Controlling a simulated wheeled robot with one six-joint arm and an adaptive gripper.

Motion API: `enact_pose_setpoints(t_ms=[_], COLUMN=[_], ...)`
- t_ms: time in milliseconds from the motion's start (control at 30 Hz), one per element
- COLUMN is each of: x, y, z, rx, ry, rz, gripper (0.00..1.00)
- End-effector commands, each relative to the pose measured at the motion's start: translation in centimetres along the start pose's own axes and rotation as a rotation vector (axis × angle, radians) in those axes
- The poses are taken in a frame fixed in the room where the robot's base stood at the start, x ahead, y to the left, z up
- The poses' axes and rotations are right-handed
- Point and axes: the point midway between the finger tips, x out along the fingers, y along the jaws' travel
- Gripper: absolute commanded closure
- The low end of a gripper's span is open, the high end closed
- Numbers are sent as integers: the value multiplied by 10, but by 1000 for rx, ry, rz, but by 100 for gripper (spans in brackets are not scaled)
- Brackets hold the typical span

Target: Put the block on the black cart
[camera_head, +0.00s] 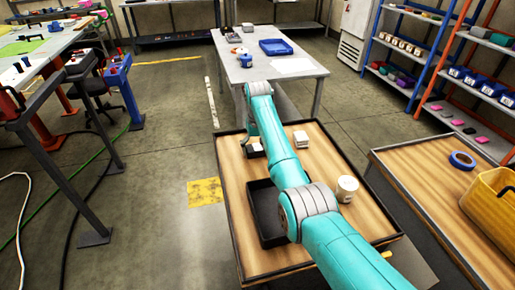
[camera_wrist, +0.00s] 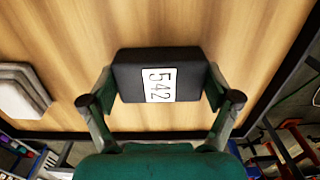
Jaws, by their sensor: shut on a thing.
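The block (camera_wrist: 128,78) is black, with a white label reading 542. In the wrist view my gripper (camera_wrist: 160,86) has one finger on each side of it and is shut on it. The block is over or on a wooden top; I cannot tell if it touches. In the head view my arm hides most of the gripper, and the dark block (camera_head: 257,152) shows only in part. The wooden-topped cart with a black rim (camera_head: 229,217) is below my arm. A second wooden-topped cart with a dark rim (camera_head: 405,197) stands to its right. I cannot tell which is the black cart.
A black tray (camera_head: 268,228), a pale stack (camera_head: 301,139) and a white cup (camera_head: 346,189) are on the near cart. The right cart holds blue tape (camera_head: 462,160) and a yellow bin (camera_head: 495,205). A grey table (camera_head: 240,75) stands behind.

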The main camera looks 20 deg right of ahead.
Motion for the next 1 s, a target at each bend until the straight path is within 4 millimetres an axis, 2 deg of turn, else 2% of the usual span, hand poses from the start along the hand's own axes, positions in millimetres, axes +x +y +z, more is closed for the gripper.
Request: enact_pose_setpoints(t_ms=[200, 233, 267, 667, 867, 1000], x=[1, 2, 2, -1, -25, -54], y=[0, 0, 0, 0, 0, 0], z=[0, 0, 0, 0, -1, -1], rx=[0, 0, 0, 0, 0, 0], ry=[1, 0, 0, 0, 3, 4], rz=[0, 0, 0, 0, 0, 0], gripper=[75, 7, 0, 0, 0, 0])
